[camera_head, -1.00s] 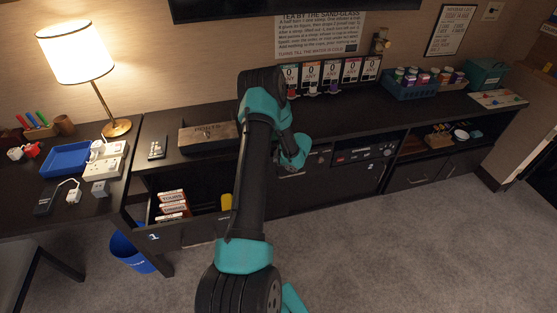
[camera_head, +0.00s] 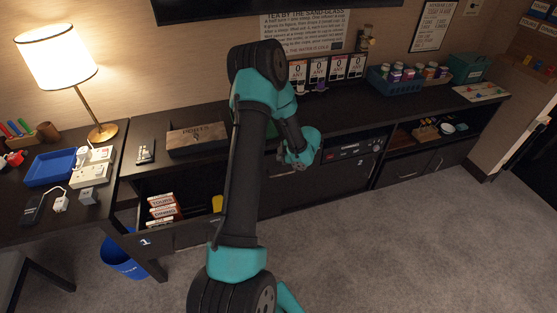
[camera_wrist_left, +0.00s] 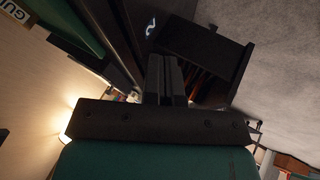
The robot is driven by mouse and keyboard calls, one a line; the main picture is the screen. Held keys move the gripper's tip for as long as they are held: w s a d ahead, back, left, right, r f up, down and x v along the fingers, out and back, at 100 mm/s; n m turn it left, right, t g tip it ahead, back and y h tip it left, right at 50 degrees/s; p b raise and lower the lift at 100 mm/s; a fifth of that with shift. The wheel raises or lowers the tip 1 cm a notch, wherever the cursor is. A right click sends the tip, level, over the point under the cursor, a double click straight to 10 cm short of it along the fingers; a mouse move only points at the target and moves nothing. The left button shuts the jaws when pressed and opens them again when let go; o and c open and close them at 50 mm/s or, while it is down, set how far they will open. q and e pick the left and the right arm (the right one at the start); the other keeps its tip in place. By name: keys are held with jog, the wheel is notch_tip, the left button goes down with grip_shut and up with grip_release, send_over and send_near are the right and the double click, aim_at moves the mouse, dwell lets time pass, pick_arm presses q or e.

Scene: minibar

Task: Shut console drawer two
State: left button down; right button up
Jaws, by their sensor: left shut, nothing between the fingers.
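The console front marked "2" (camera_head: 361,163) is below the dark electronics panel in the head view. It looks flush with the console, though my left arm hides part of the area beside it. My left gripper (camera_head: 300,166) is close in front of the console, left of that mark. In the left wrist view its two fingers (camera_wrist_left: 166,75) are together with nothing between them. That view also shows a white mark like a "2" (camera_wrist_left: 150,27) on a dark front. The drawer marked "1" (camera_head: 170,238) stands open at the left. My right gripper is out of view.
The open drawer also shows in the left wrist view (camera_wrist_left: 207,42). Boxes (camera_head: 163,206) and a yellow thing (camera_head: 217,203) lie in it. A wooden box (camera_head: 197,138) is on the console top. A blue bin (camera_head: 122,258) is below. The carpet (camera_head: 400,250) in front is clear.

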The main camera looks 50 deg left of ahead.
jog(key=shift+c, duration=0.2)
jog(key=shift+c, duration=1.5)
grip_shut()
pick_arm(q)
jog(key=s+d+f+m+t+h, duration=0.1)
jog(key=s+d+f+m+h, duration=0.1)
jog(key=d+m, duration=0.7)
jog(key=s+d+f+m+t+h, duration=0.1)
jog(key=s+d+f+m+h, duration=0.2)
jog(key=d+m, duration=0.7)
jog(key=s+d+f+m+t+h, duration=0.1)
jog(key=s+d+f+m+h, duration=0.2)
jog(key=d+m, duration=0.7)
jog(key=d+f+h, duration=0.1)
jog(key=d+h, duration=0.1)
jog(key=d, duration=0.9)
jog(key=shift+s+d+f+h, duration=0.25)
jog(key=shift+d+f+h, duration=0.1)
jog(key=shift+d+h, duration=0.05)
